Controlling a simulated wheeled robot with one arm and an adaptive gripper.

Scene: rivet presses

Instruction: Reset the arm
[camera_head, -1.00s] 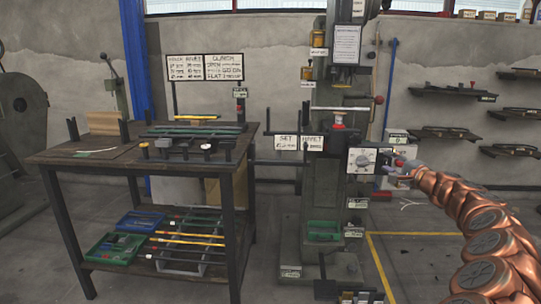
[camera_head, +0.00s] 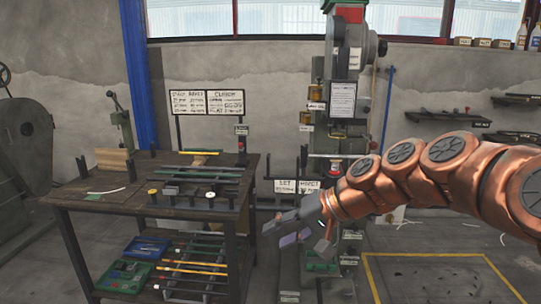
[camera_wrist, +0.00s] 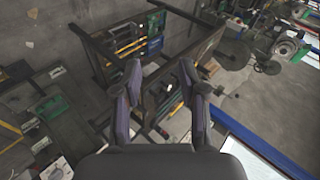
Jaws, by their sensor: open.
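My copper-coloured arm reaches in from the right in the head view. My gripper (camera_head: 291,238) is at its left end, in front of the rivet press (camera_head: 345,95) and to the right of the workbench (camera_head: 100,197). The fingers are spread and nothing shows between them. In the wrist view my gripper (camera_wrist: 162,90) is open, with its two dark fingers apart over a distant bench and floor. The arm hides the lower middle of the press, including the dial box seen earlier.
Trays (camera_head: 124,275) and yellow-marked rods lie on the bench's lower shelf. Wall shelves (camera_head: 448,118) hang at the right. A yellow floor outline (camera_head: 425,255) lies under the arm, with mostly clear floor there.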

